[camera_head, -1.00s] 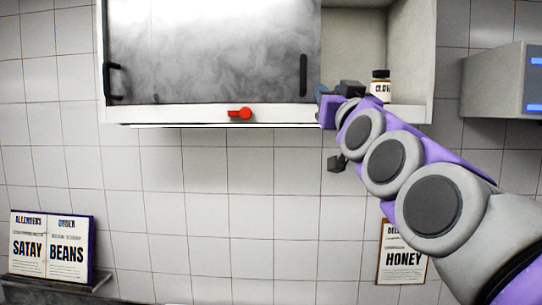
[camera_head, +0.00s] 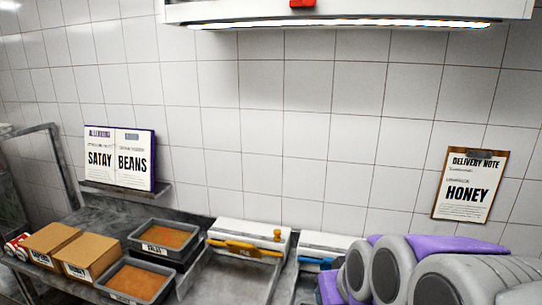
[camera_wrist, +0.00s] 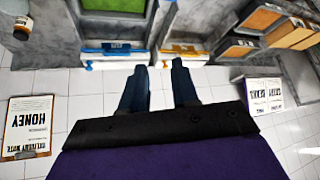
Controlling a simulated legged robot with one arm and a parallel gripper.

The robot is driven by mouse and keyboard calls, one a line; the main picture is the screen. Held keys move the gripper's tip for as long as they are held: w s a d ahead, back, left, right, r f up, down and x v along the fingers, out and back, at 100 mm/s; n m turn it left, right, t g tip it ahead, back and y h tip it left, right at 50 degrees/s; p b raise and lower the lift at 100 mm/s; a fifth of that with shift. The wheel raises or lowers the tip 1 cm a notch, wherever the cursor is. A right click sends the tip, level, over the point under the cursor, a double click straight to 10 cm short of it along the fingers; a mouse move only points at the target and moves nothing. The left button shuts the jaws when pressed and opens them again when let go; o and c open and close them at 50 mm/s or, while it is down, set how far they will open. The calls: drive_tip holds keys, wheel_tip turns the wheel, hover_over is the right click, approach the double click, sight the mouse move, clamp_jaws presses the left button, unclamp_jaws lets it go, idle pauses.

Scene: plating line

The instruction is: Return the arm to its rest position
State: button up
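My arm is folded low at the right of the head view, and its end there is hidden by its own links and the frame edge. My gripper (camera_wrist: 158,80) shows in the wrist view with its two dark fingers apart. Nothing is between the fingers. The wrist view looks past them to the tiled wall and the worktop units.
Trays of orange-brown food (camera_head: 170,236) and cardboard boxes (camera_head: 90,250) stand on the counter at left. Lidded white units have a yellow handle (camera_head: 240,248) and a blue handle (camera_head: 318,262). A wall cabinet (camera_head: 350,10) hangs above; a honey note (camera_head: 468,192) is at right.

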drive_tip(key=s+d+f+m+g+h+b, duration=0.1)
drive_tip(key=s+f+g+b, duration=0.4)
drive_tip(key=s+f, duration=1.4)
drive_tip(key=s+d+g, duration=0.1)
drive_tip(key=s+g, duration=0.2)
drive_tip(key=shift+s+d+f+m+h, duration=0.2)
drive_tip(key=shift+s+d+m+h, duration=0.1)
drive_tip(key=shift+d, duration=0.1)
